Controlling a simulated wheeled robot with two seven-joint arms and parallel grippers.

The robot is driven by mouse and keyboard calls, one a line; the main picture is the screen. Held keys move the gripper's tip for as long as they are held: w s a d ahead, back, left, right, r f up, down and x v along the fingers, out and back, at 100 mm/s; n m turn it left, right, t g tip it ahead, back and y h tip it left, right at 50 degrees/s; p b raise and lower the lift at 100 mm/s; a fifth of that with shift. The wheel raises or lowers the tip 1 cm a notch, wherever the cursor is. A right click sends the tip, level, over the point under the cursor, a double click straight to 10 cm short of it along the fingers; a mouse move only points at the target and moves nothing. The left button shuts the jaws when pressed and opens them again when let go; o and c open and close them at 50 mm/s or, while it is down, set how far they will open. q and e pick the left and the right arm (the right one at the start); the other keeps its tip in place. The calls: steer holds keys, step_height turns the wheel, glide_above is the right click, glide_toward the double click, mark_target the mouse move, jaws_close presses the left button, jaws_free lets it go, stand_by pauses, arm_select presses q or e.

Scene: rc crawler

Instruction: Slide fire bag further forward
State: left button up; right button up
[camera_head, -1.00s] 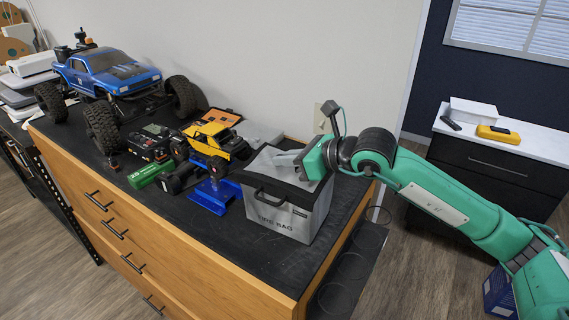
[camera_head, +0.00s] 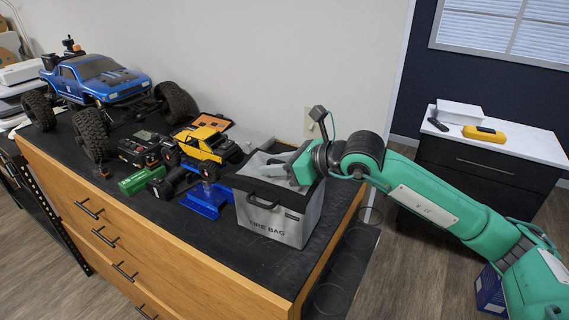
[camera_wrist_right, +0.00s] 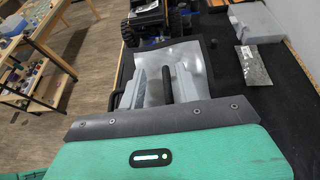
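The fire bag (camera_head: 275,222) is a silver-grey box-shaped bag with dark edging, a dark front handle and printed lettering. It stands upright on the black top of the cabinet, near its right end. It also shows below my right gripper in the right wrist view (camera_wrist_right: 199,57). My right gripper (camera_head: 273,168) is over the top of the bag, its fingers angled down at the lid. In the right wrist view the fingers (camera_wrist_right: 162,76) are apart, with a dark strip between them. Contact with the lid is unclear. My left gripper is in no view.
A wall (camera_head: 240,70) runs behind. The black cabinet top (camera_head: 215,243) is bare in front of the bag.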

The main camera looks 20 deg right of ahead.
steer(key=b+v, duration=0.5)
steer(key=v, duration=0.8)
steer(key=shift+s+b, duration=0.3)
steer(key=shift+b, duration=0.05)
steer(key=shift+d+r, duration=0.1)
steer(key=shift+d, duration=0.1)
